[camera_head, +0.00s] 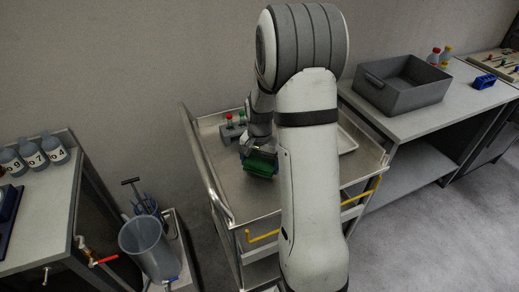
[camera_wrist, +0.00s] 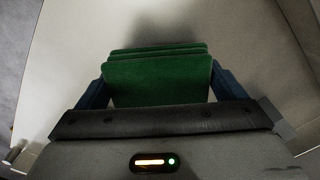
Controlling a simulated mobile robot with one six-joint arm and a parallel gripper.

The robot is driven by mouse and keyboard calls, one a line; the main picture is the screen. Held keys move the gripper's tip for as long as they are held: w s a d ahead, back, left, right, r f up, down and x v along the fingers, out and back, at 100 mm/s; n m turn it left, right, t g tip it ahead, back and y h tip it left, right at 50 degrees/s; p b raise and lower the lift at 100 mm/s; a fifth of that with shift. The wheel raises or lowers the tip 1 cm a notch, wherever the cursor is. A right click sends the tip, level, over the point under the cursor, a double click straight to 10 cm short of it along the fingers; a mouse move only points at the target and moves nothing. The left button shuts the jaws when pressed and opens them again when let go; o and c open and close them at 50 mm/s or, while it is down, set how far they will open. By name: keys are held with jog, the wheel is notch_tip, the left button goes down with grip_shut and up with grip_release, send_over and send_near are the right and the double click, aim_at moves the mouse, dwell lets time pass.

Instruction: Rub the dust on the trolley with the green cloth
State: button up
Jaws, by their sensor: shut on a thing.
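The green cloth (camera_head: 261,164) is folded in layers and held at the end of my arm, over the top tray of the trolley (camera_head: 240,196). In the wrist view the cloth (camera_wrist: 158,78) sits between the two blue fingers of my gripper (camera_wrist: 160,88), which is shut on it. The trolley's pale top (camera_wrist: 90,30) fills the view beyond the cloth. I cannot tell whether the cloth touches the surface. No dust can be made out clearly. My arm hides the middle and right part of the tray.
A grey rack with red- and green-capped tubes (camera_head: 232,129) stands at the trolley's back, close to my gripper. A pale tray (camera_head: 347,141) lies at the right, partly hidden. The trolley has a raised rail (camera_head: 208,165) on its left. Open tray surface lies at the front left.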

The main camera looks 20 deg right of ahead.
jog(key=shift+r+p, duration=1.35)
jog(key=shift+r, duration=1.1)
